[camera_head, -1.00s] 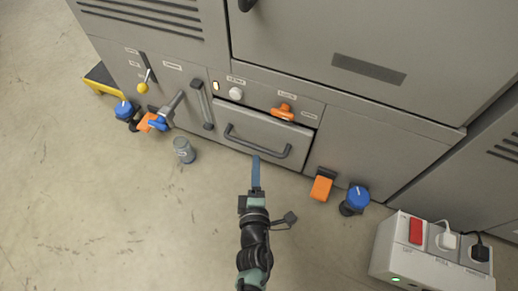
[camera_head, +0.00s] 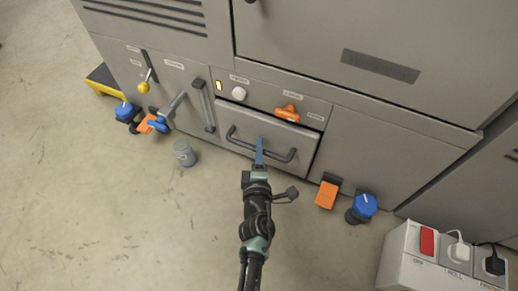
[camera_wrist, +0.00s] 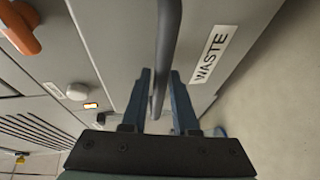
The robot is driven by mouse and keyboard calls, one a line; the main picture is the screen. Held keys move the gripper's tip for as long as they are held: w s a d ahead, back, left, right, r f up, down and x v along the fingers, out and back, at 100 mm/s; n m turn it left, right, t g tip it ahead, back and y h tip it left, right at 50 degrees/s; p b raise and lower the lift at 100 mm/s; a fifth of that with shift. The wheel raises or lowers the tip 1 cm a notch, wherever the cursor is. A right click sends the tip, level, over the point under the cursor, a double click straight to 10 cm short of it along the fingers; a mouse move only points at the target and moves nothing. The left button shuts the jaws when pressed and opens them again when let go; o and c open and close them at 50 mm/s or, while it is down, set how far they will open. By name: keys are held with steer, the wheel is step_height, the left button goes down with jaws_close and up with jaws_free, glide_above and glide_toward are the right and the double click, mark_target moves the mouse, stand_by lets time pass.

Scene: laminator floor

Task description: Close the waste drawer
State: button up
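The waste drawer (camera_head: 262,155) is a grey front low in the machine, with a dark bar handle (camera_head: 240,141) across it. Its front appears to stand slightly out from the machine. In the wrist view the drawer front (camera_wrist: 200,85) carries a WASTE label (camera_wrist: 214,54), and the handle (camera_wrist: 167,50) runs between my fingers. My gripper (camera_head: 259,152) is at the middle of the handle. In the wrist view my gripper (camera_wrist: 160,90) is open, with one blue finger on each side of the bar. I cannot tell whether a finger touches it.
An orange knob (camera_head: 288,112) and a white knob (camera_head: 239,93) sit above the drawer. An orange pedal (camera_head: 327,194) and a blue knob (camera_head: 364,205) are at right. A grey cup (camera_head: 185,153) stands on the floor at left. A power box (camera_head: 425,270) is at lower right.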

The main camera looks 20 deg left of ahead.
jaws_close()
stand_by(1.1)
